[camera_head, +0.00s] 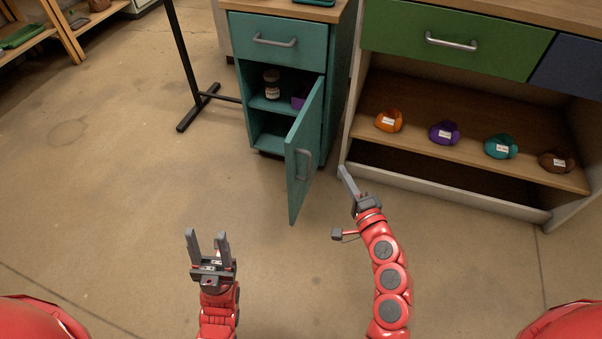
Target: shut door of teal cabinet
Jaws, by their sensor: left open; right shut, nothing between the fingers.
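The teal cabinet (252,25) stands at the upper middle of the head view, with a shut drawer on top. Its teal door (305,138) is hinged on the right and stands wide open toward me. The door's grey handle (303,165) is on its face. A dark jar and a purple item sit on the inner shelf. My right gripper (347,180) is shut and empty, to the right of the door and apart from it. My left gripper (207,243) is open and empty, low and left of the door, above the floor.
A wooden unit (470,150) at the right holds several coloured items on its shelf, under a green drawer (455,36). A black stand (190,75) is left of the cabinet. A wooden rack (58,28) is at the upper left. The floor between is clear.

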